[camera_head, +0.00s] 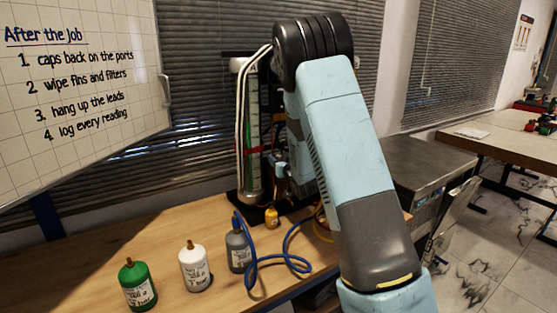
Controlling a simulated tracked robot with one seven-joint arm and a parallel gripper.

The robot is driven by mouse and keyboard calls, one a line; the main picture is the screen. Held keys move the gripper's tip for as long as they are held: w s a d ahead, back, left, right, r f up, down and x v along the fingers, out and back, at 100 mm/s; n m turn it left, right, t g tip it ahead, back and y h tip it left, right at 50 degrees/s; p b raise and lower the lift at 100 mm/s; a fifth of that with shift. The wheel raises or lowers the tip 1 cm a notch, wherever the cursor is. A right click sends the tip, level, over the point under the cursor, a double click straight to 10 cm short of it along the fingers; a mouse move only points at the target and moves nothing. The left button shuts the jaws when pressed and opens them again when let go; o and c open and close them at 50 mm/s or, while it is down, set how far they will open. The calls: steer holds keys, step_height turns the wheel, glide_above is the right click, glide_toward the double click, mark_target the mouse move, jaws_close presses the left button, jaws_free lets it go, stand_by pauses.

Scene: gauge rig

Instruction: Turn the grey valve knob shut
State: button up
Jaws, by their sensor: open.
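The gauge rig stands at the back of the wooden bench, with a tall upright glass-like column (253,125) on a dark base. My arm rises from the bottom right, bends at a dark ribbed elbow at the top, and comes down close to the right side of the rig. It covers much of that side. My gripper does not show; the arm hides it. I cannot make out the grey valve knob. A small blue fitting (280,168) shows beside the column, too small to identify.
A green bottle (138,287), a white bottle (194,268) and a grey bottle (238,252) stand on the bench (100,260). A blue hose (256,270) loops beside them. A small yellow container (271,217) is by the rig base. A metal cabinet (425,165) stands right.

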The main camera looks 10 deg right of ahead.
steer(key=shift+w, duration=0.3)
steer(key=shift+a, duration=0.1)
steer(key=c, duration=0.9)
steer(key=shift+m+h, duration=0.3)
steer(key=shift+h, duration=0.2)
steer(key=m+h, duration=0.1)
steer(key=h, duration=0.1)
steer(key=m+h, duration=0.2)
steer(key=h, duration=0.1)
steer(key=shift+a+m+h, duration=0.1)
steer(key=shift+m+h, duration=0.2)
steer(key=shift+f+m+g+h, duration=0.1)
steer(key=shift+m+g+h, duration=0.7)
steer(key=shift+m+h, duration=0.9)
steer(key=shift+h, duration=0.8)
